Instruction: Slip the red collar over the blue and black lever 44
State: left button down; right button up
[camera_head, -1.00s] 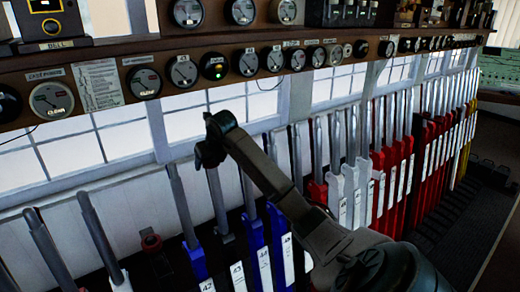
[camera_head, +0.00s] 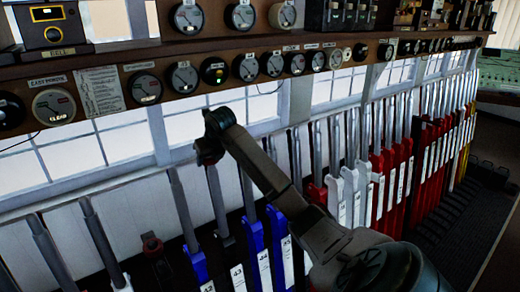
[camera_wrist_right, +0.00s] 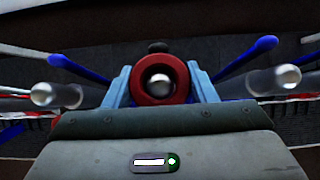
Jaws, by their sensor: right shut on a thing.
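My right gripper (camera_head: 208,152) is above and in front of the lever handles in the head view. In the right wrist view, it (camera_wrist_right: 160,88) is shut on the red collar (camera_wrist_right: 138,86), a ring with its opening facing the camera. A silver round lever top shows through the ring's middle; whether the ring is around it or above it I cannot tell. Lever 44 (camera_head: 264,268) is blue with a white number label and a steel handle, lower centre in the head view. In that view, the handle behind the gripper appears to be lever 43's. My left gripper is not in view.
Steel lever handles stand close on both sides; two (camera_wrist_right: 55,95) (camera_wrist_right: 285,82) flank the collar in the wrist view. Red and white levers (camera_head: 385,175) continue right. A shelf of dials (camera_head: 183,77) runs above, in front of windows.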

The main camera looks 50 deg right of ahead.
jog(key=shift+w+r+p, duration=0.15)
jog(key=shift+r+p, duration=0.3)
jog(key=shift+r, duration=0.3)
jog(key=shift+w+r+p, duration=0.15)
jog(key=shift+r+p, duration=0.3)
jog(key=shift+r, duration=0.3)
jog(key=shift+w+d+r+p, duration=0.1)
jog(key=shift+w+r+p, duration=0.1)
jog(key=shift+r, duration=0.45)
jog(key=shift+w+d+r+p, duration=0.1)
jog(key=shift+r+p, duration=0.1)
jog(key=shift+r, duration=0.45)
jog(key=shift+s, duration=0.1)
